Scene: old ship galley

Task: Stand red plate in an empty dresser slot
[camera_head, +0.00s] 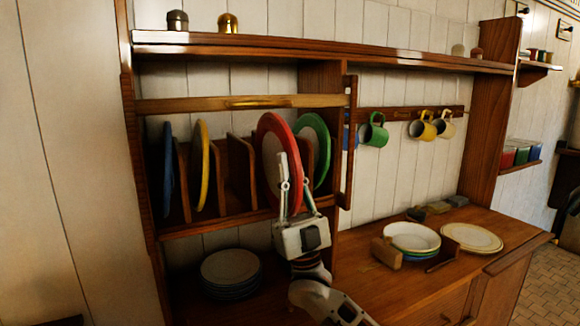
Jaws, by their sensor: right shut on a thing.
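The red plate (268,150), with a red rim and pale middle, stands nearly upright at the dresser rack (220,229). My right gripper (293,190) is shut on its lower right edge, in front of the rack. The plate is between a wooden divider on its left and the green plate (322,135) on its right. I cannot tell whether it rests on the rack's shelf. A blue plate (168,170) and a yellow plate (202,160) stand in slots to the left. The slot between the dividers right of the yellow plate looks empty. My left gripper is out of view.
A wooden rail (235,103) crosses the rack's front above the plates. Stacked plates (230,268) lie below. Mugs (374,131) hang at the right, above a counter (385,290) with bowls (411,238) and a cream plate stack (472,238).

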